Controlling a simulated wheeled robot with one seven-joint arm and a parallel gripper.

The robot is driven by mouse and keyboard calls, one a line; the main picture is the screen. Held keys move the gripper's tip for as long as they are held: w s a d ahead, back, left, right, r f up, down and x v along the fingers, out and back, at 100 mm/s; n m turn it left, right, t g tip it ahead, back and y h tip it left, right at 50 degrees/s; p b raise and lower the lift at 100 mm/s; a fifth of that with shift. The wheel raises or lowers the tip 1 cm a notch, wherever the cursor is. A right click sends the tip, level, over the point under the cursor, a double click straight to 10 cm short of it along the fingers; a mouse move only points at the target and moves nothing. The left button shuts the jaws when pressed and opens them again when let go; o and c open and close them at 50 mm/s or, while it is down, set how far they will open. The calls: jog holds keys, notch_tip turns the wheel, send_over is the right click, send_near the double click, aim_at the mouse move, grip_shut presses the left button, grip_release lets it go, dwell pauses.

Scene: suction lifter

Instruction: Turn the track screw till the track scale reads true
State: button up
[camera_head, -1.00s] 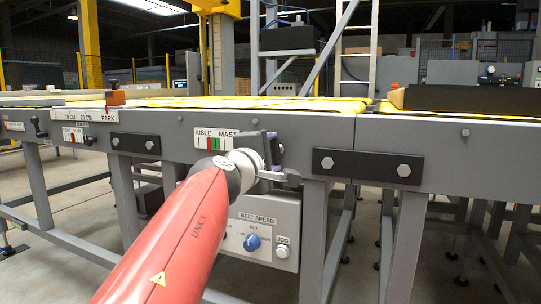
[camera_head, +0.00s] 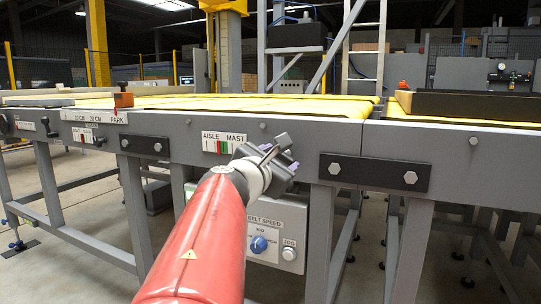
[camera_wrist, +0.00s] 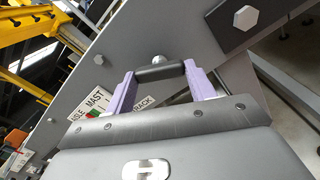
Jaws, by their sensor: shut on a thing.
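My gripper (camera_head: 272,164) is at the grey front rail, just right of and below the track scale. The rest of the screw is hidden behind my gripper. The track scale (camera_head: 224,145) is a white plate marked AISLE and MAST, with red and green bands; its exact reading is too small to tell. In the wrist view the scale (camera_wrist: 96,101) is partly covered, with the word TRACK beside it.
A belt speed box (camera_head: 276,232) with a blue knob and a JOG button hangs under the rail, close below my gripper. A black bolted plate (camera_head: 373,172) is to the right, another (camera_head: 145,146) to the left. Yellow belts (camera_head: 250,107) run on top.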

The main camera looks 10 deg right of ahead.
jog(key=n+p, duration=0.2)
jog(key=n, duration=0.3)
jog(key=shift+f+n, duration=0.1)
jog(key=shift+n, duration=0.2)
dwell(0.4)
jog(key=o, duration=1)
